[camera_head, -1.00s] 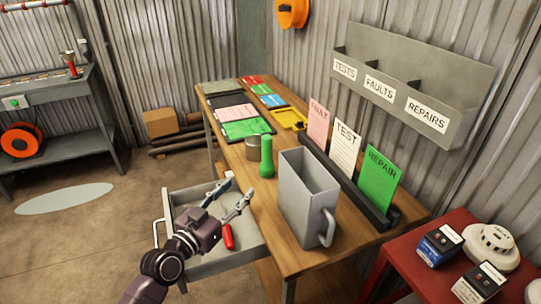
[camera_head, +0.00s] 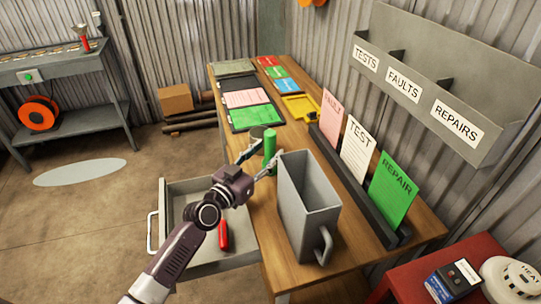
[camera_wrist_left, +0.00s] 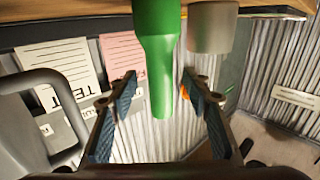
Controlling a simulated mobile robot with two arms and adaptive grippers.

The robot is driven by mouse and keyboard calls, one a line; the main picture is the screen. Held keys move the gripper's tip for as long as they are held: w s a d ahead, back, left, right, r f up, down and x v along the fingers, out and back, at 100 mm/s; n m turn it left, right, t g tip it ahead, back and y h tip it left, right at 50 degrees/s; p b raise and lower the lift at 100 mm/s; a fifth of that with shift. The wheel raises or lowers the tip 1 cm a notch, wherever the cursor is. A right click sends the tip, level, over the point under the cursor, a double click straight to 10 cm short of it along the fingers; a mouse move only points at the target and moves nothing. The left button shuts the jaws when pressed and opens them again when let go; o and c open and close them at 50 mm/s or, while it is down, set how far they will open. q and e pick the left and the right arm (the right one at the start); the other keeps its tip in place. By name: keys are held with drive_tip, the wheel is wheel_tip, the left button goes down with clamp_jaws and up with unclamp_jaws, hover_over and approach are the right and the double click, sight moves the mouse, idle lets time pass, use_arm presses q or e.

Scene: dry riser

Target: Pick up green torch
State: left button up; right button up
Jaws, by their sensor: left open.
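The green torch (camera_head: 270,149) stands upright on the wooden bench, between the grey metal box and the clipboards. My left gripper (camera_head: 258,158) is open, with its fingers on either side of the torch as seen in the head view. In the left wrist view the torch (camera_wrist_left: 160,60) shows between the two open fingers (camera_wrist_left: 162,95), and I cannot tell whether either finger touches it. My right gripper is not in view.
The grey box (camera_head: 307,205) with a handle stands close on the torch's right. A can (camera_wrist_left: 213,27) stands beside the torch. An open drawer (camera_head: 180,250) holding a red-handled tool (camera_head: 222,235) lies below my left arm. A card rack (camera_head: 355,195) runs along the bench.

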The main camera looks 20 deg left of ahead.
use_arm(q)
drive_tip(key=shift+x, duration=1.25)
drive_tip(key=shift+c, duration=1.1)
drive_tip(key=shift+f, duration=0.1)
drive_tip(key=c, duration=0.8)
drive_tip(key=shift+c, duration=1)
clamp_jaws()
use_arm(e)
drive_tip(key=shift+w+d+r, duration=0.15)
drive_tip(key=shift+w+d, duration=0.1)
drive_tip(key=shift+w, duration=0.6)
